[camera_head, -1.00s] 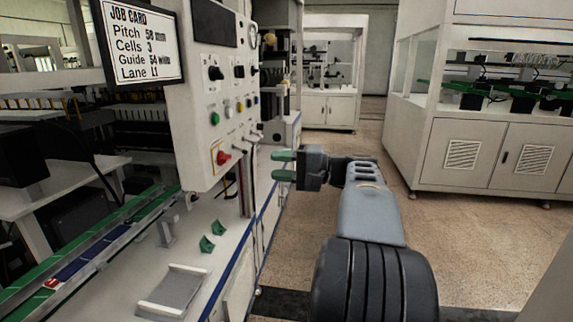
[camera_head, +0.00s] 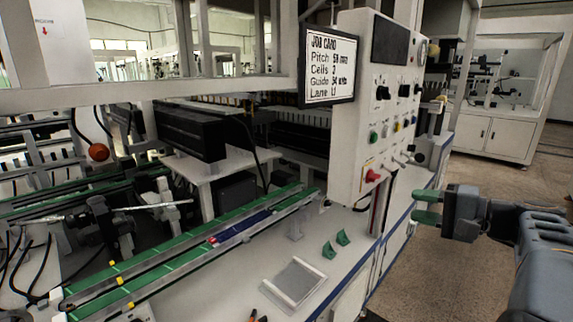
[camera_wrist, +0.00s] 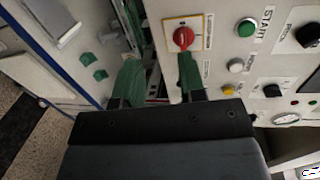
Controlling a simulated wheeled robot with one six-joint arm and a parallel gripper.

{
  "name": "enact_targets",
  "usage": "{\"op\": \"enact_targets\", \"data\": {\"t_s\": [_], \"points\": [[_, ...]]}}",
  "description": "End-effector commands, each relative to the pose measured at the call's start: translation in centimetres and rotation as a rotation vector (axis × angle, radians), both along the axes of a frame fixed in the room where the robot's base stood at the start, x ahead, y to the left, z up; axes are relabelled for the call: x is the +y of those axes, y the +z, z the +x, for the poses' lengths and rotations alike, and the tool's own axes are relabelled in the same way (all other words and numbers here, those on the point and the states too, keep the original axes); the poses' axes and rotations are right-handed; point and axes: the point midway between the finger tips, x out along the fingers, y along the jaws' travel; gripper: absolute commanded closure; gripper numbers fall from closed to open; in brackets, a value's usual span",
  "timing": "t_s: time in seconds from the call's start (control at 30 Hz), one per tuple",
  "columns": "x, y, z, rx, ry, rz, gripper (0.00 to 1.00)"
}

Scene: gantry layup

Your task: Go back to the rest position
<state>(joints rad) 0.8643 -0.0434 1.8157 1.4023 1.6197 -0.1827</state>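My gripper (camera_head: 427,207) is out at the right of the head view, in front of the machine's side and over the aisle. Its two green fingers are apart with nothing between them. In the wrist view the open fingers (camera_wrist: 158,80) frame a gap, with the red switch (camera_wrist: 183,38) of the control panel behind the right fingertip. I cannot tell how far the fingers are from the panel. The control panel (camera_head: 365,130) stands left of my gripper in the head view.
A job card (camera_head: 329,65) hangs beside the panel. A green-edged conveyor (camera_head: 180,255) holds a blue strip. Two small green brackets (camera_head: 335,243) and a grey tray (camera_head: 293,284) lie on the white bench. A white cabinet (camera_head: 500,120) stands at the back. The aisle floor is clear.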

Motion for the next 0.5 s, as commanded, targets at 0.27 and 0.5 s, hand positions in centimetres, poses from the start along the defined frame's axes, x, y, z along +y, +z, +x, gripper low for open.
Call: {"op": "enact_targets", "data": {"t_s": [0.27,0.5], "points": [[12.8,-0.7,-4.1,0.393,0.213,-0.527,0.63],[15.3,-1.2,-9.5,0.407,0.363,-1.074,0.63]]}}
